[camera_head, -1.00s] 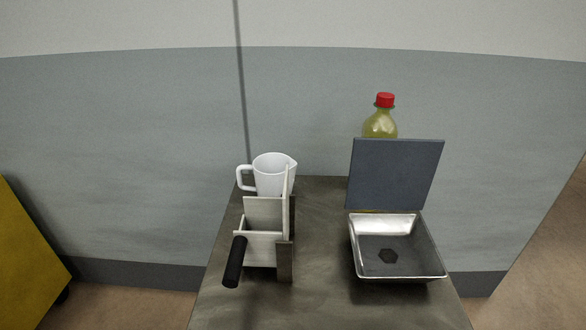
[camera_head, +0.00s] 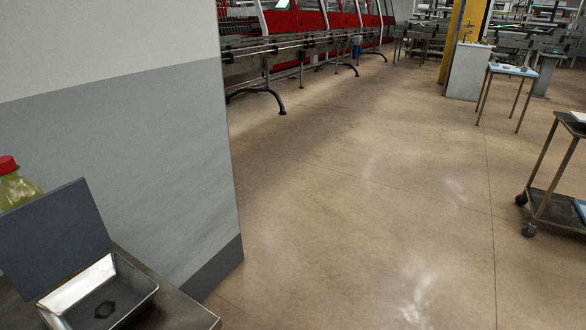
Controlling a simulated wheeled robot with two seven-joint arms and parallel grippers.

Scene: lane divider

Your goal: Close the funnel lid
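The funnel (camera_head: 130,278) is a square metal hopper with a dark hexagonal hole in its floor. It stands at the lower left of the head view, near the table's right end. Its flat grey-blue lid (camera_head: 52,236) stands open, raised at the funnel's back left side and leaning back. Neither of my grippers is in view.
The dark table (camera_head: 185,312) fills the lower left corner. A bottle with a red cap (camera_head: 8,165) stands behind the lid. A grey wall (camera_head: 150,130) ends right of the table. Open floor (camera_head: 370,220) lies to the right. A wheeled cart (camera_head: 552,200) stands at the far right.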

